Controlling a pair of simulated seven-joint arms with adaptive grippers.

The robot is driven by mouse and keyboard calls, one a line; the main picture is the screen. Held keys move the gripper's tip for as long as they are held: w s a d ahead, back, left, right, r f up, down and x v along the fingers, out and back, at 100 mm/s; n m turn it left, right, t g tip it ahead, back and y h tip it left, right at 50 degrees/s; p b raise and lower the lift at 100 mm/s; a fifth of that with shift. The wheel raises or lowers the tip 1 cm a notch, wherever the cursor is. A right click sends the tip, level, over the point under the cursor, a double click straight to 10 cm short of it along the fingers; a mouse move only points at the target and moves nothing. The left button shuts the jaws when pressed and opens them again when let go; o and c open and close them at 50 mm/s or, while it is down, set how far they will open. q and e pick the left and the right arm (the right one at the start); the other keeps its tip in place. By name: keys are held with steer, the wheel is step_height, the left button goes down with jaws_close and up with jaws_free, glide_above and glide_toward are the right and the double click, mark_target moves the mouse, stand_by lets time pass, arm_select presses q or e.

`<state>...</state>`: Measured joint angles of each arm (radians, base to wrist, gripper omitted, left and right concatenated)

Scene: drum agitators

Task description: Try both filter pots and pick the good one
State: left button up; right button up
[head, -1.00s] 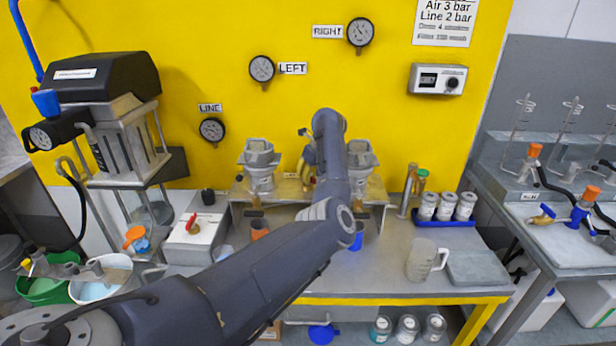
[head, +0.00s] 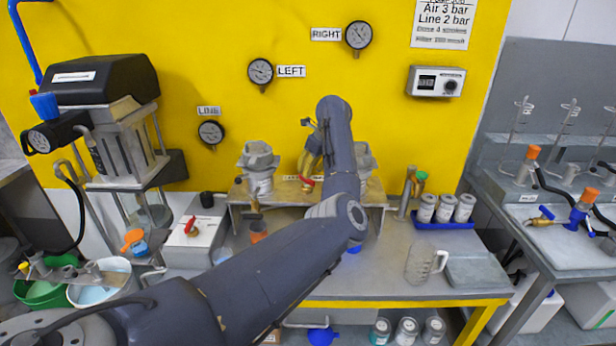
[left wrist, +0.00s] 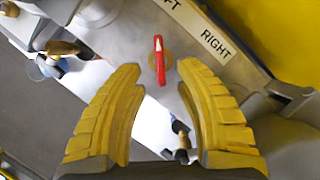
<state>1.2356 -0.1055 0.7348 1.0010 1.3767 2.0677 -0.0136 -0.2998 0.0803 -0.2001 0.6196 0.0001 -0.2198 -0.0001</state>
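The left filter pot (head: 259,172), pale grey, stands in the stand left of my left gripper. The right filter pot (head: 366,165) stands on the right, partly hidden by my left arm. My left gripper (head: 309,172) has yellow fingers and points down between the pots. In the left wrist view its fingers are spread and empty (left wrist: 162,80). A red lever (left wrist: 159,60) lies just beyond the fingertips, near the LEFT/RIGHT label; it also shows in the head view (head: 305,184). My right gripper is not in view.
The LEFT gauge (head: 260,71), RIGHT gauge (head: 359,35) and LINE gauge (head: 210,132) hang on the yellow wall. A clear jug (head: 420,263) and a blue tray with several canisters (head: 444,223) stand on the right. A box with a red switch (head: 195,238) stands left.

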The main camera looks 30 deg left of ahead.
arm_select(q)
steer(key=v, duration=0.6)
steer(key=shift+r, duration=0.35)
steer(key=shift+s+d, duration=0.1)
steer(key=shift+d, duration=0.05)
stand_by(3.1)
